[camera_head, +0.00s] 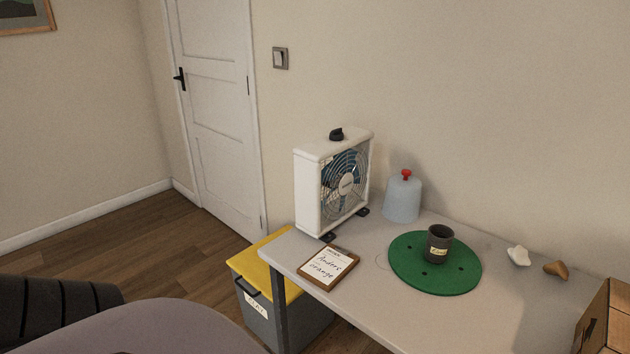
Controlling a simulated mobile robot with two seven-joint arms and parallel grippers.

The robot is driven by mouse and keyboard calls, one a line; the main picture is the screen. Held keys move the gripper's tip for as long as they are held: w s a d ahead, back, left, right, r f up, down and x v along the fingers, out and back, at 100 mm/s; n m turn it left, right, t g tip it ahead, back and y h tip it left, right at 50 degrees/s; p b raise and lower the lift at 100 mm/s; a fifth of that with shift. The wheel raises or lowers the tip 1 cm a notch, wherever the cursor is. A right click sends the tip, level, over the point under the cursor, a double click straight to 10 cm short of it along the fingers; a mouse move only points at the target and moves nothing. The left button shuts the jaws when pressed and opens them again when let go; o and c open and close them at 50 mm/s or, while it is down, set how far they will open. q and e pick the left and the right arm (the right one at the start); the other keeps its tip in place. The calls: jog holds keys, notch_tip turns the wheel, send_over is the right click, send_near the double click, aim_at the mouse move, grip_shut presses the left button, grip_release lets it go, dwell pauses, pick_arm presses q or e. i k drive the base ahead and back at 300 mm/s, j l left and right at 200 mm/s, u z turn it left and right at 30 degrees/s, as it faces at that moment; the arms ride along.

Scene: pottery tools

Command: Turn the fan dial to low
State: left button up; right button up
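A white box fan (322,193) with a round grille stands upright at the back left of the grey table (372,302), its grille turned toward the right. A black dial (336,134) sits on top of the fan. The dial's setting is too small to read. Neither of my grippers is in view, and nothing touches the fan or its dial.
A clipboard (328,268) lies in front of the fan. A green disc (408,273) holds a dark cup (439,245). A grey-blue container with a red knob (402,199) stands behind. A cardboard box (601,325) is at right. A yellow-lidded bin (262,265) stands at the table's left.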

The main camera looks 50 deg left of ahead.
aim_at(336, 135)
jog(key=u, duration=1.45)
jog(key=i+j, duration=0.4)
jog(key=j, duration=0.2)
jog(key=i+j, duration=0.2)
jog(key=j, duration=0.15)
jog(key=i+j+z, duration=0.15)
jog(key=j, duration=0.2)
jog(key=i+z, duration=0.1)
jog(key=z, duration=1.4)
